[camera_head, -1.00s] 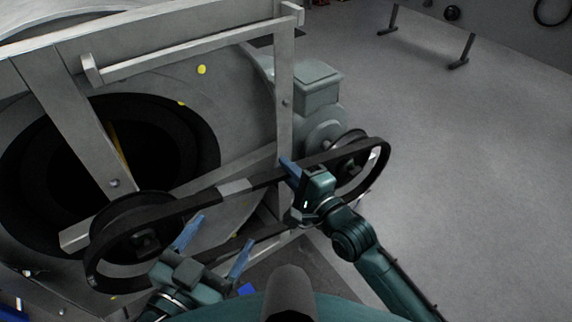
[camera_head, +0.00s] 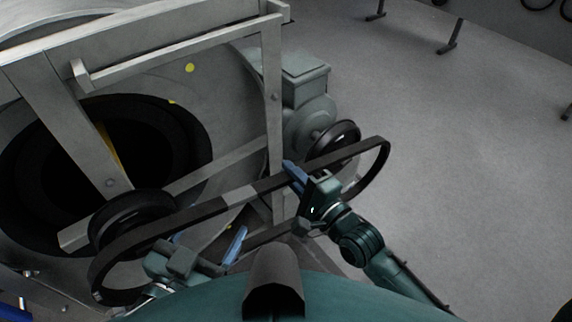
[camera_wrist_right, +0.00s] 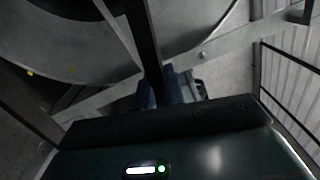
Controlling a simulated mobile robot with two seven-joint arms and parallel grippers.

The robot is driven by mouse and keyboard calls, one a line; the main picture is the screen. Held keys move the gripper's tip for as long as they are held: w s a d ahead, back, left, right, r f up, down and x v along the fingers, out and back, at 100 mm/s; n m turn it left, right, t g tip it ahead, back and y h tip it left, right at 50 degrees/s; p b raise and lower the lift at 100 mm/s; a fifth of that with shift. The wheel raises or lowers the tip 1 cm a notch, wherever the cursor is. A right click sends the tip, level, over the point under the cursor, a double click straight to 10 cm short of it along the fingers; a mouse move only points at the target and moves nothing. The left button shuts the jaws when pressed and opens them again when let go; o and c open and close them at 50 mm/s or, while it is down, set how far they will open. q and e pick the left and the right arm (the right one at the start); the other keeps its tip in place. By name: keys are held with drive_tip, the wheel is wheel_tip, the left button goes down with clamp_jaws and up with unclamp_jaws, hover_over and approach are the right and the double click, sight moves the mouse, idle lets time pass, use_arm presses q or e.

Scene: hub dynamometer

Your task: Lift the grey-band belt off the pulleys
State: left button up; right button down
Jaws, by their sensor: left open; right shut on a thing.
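The dark belt (camera_head: 200,210) is a long loop with a light grey band (camera_head: 240,194) on its upper run. It hangs in front of the left pulley (camera_head: 132,218) and the right pulley (camera_head: 335,143), and its ends look apart from both. My right gripper (camera_head: 296,174) is shut on the upper run, right of the band. In the right wrist view its blue fingers (camera_wrist_right: 160,88) close on the dark belt strip (camera_wrist_right: 143,35). My left gripper (camera_head: 207,243) is open below the upper run, near the belt's left part; one finger is partly hidden by the belt.
The big grey drum and its frame (camera_head: 190,38) fill the left and back. A grey-green motor (camera_head: 305,85) stands behind the right pulley. A frame post (camera_head: 273,110) stands behind the belt.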

drive_tip(key=p+v, duration=0.2)
drive_tip(key=v, duration=0.4)
drive_tip(key=shift+s+d, duration=0.2)
drive_tip(key=shift+s, duration=0.05)
